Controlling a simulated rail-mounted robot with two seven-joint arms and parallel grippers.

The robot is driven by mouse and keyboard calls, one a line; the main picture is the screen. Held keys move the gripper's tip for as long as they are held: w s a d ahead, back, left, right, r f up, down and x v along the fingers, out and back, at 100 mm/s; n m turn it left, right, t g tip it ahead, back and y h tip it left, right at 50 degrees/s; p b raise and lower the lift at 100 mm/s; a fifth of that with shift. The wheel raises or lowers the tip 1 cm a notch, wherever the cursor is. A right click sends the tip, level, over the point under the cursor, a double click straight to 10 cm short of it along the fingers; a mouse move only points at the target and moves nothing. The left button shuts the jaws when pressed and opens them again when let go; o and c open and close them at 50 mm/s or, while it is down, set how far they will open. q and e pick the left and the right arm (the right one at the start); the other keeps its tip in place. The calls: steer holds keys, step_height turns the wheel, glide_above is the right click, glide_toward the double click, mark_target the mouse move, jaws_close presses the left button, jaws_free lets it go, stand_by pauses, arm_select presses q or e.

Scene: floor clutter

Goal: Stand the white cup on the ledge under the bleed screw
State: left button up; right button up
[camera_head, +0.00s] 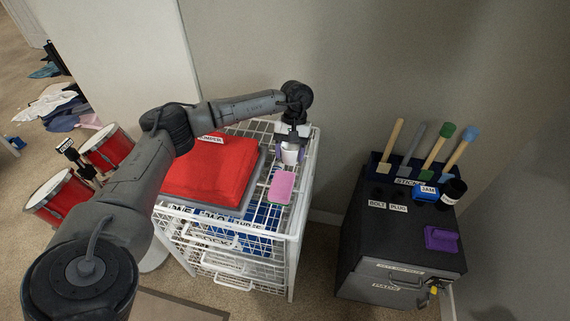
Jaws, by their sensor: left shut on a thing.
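My left gripper (291,145) points down over the back right part of a white wire drawer unit (299,222). It is shut on the small white cup (290,156), which looks upright. The gripper covers the cup's upper part. I cannot tell whether the cup's base touches the wire top. I cannot make out a bleed screw or a ledge under one. My right gripper is not in view.
A pink block (282,186) lies just in front of the cup. A red folded item (211,168) fills the unit's left side. A dark cabinet (384,247) at right carries a stick rack, a dark jar (454,190) and a purple piece (441,239). Red drums (62,198) stand left.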

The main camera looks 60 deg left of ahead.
mark_target(286, 161)
arm_select(q)
steer(key=shift+s+a+f, duration=0.2)
steer(key=shift+a+f, duration=0.3)
steer(key=shift+a, duration=0.25)
steer(key=shift+f+b, duration=0.9)
steer(key=shift+f, duration=1.1)
steer(key=shift+f, duration=0.2)
steer(key=o, duration=0.9)
steer(key=shift+r, duration=0.1)
